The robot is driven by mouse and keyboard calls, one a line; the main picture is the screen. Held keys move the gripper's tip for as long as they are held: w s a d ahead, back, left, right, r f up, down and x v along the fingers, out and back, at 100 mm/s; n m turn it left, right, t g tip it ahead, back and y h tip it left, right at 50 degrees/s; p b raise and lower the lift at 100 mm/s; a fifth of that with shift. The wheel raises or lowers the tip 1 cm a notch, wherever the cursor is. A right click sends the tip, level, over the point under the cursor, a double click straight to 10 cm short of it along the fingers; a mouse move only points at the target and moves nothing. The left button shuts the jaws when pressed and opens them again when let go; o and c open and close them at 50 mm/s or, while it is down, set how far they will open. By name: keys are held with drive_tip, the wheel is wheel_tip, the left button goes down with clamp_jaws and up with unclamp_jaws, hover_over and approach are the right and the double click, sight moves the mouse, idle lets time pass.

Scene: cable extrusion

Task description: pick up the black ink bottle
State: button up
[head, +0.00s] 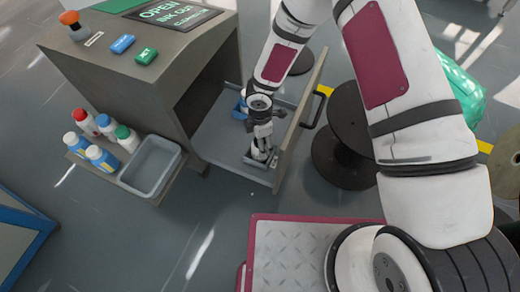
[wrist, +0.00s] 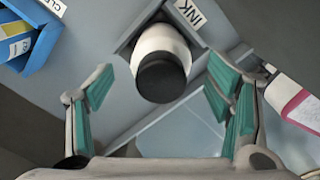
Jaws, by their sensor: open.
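The ink bottle (wrist: 162,62), white with a black cap, stands in a square holder beside a label reading INK in the wrist view. In the head view the white bottle (head: 259,153) shows small inside the open drawer, partly hidden by my gripper. My gripper (head: 262,138) points down into the drawer, over the bottle. In the wrist view its teal-padded fingers (wrist: 163,88) are spread wide, one on each side of the bottle. I see no clear contact with the bottle.
The drawer (head: 222,148) extends from a grey cabinet (head: 140,75), its walls close around my gripper. A blue bin (wrist: 38,38) with yellow items is also in it. A side rack holds several capped bottles (head: 103,158) and a grey tray (head: 151,166). A dark spool (head: 345,140) stands right.

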wheel_tip(320, 180, down, 3)
drive_tip(key=shift+r+b, duration=0.1)
drive_tip(key=shift+b, duration=0.3)
drive_tip(key=shift+r, duration=0.1)
drive_tip(key=c, duration=1.4)
